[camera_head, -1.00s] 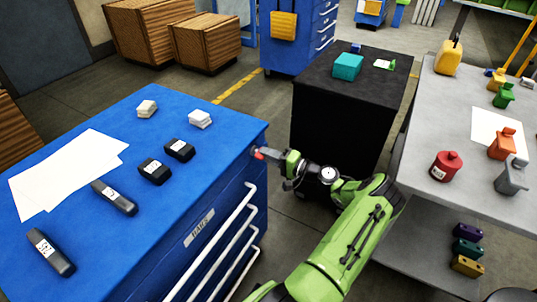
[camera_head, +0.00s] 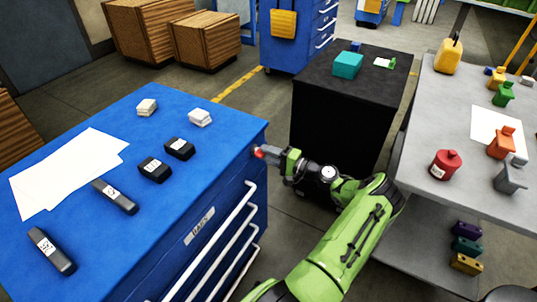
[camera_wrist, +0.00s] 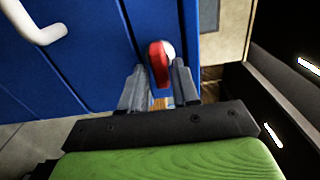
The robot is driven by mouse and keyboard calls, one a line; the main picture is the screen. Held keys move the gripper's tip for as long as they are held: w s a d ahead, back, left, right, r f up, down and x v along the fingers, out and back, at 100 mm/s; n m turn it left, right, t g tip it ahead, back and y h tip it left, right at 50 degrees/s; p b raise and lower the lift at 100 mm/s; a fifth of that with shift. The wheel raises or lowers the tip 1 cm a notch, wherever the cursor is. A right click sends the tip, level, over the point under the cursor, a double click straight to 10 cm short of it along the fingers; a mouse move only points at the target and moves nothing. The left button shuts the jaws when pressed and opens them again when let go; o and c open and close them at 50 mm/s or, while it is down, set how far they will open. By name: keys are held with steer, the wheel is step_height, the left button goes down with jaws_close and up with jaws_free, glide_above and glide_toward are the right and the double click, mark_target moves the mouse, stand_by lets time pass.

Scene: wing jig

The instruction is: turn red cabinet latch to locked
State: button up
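The red latch (camera_wrist: 158,62) is on the blue cabinet's front (camera_wrist: 95,55), near its right edge. Its handle has a rounded red end and a pale part at its right. In the head view the latch (camera_head: 259,152) shows as a small red spot below the cabinet's top right corner. My gripper (camera_wrist: 160,75) is at the latch, with one grey finger on each side of the handle. The fingers are apart and the handle lies between their tips. I cannot tell whether they press on it.
White drawer handles (camera_head: 226,210) stick out of the cabinet front, left of my gripper. A black cabinet (camera_head: 340,125) stands behind my arm. A grey workbench (camera_head: 465,195) with several containers is at the right. Floor shows between cabinet and bench.

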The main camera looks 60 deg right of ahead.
steer(key=shift+o, duration=0.8)
steer(key=s+d+p, duration=0.1)
steer(key=s, duration=1.4)
steer(key=shift+s+d+p, duration=0.25)
steer(key=shift+s+p, duration=0.05)
steer(key=shift+s, duration=0.05)
